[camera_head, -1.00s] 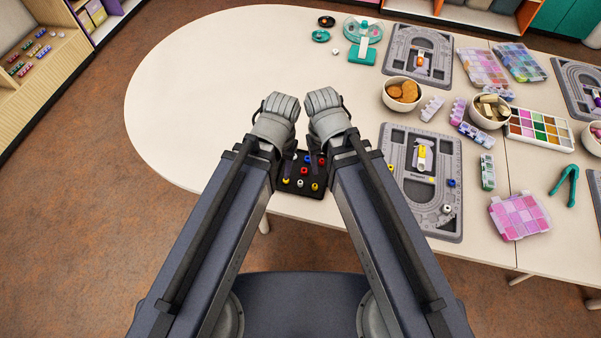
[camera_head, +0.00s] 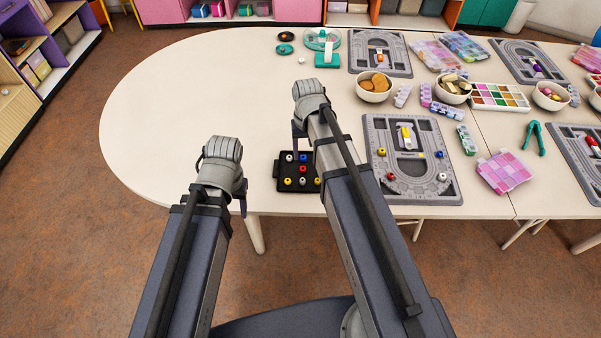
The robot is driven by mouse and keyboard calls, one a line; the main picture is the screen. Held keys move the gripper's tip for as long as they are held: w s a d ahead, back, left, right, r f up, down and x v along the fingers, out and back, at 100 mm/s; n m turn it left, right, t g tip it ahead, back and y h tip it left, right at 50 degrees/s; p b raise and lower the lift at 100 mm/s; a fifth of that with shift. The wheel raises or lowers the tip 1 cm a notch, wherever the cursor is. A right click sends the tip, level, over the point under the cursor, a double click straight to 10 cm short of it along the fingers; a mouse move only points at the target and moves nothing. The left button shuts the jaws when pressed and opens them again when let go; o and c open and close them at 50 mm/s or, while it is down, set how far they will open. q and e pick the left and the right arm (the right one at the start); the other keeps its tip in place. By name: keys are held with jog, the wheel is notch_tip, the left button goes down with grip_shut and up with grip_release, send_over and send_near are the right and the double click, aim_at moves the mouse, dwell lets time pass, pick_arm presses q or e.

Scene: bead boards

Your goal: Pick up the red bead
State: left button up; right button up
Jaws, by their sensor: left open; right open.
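A small black tray (camera_head: 279,172) near the table's front edge holds several beads. A red bead (camera_head: 302,169) sits in its middle, between white, blue and yellow beads. Another red bead (camera_head: 390,176) lies on the grey bead board (camera_head: 453,190) to the right. My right gripper (camera_head: 298,147) is over the back of the tray, close to the beads and holding nothing visible; my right arm covers the tray's right side. My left gripper (camera_head: 242,205) is off the table's front edge, left of the tray, and looks empty. Both grippers are open, their fingertips partly hidden.
The bead board also carries blue, yellow and white beads. A bowl of brown pieces (camera_head: 373,95), a second grey board (camera_head: 355,66) and a pink case (camera_head: 520,181) stand further right. The table (camera_head: 180,110) is clear on the left.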

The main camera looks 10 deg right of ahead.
aim_at(303, 166)
jog(key=shift+w+a+f+b, duration=0.1)
jog(key=shift+a+f+b, duration=0.05)
jog(key=shift+f+b, duration=1)
jog(key=shift+w+a+f+b, duration=0.1)
jog(key=shift+f+b, duration=0.9)
jog(key=shift+f, duration=0.25)
jog(key=shift+w+a+f+b, duration=0.1)
jog(key=shift+a+f+b, duration=0.05)
jog(key=shift+f+b, duration=1)
grip_shut()
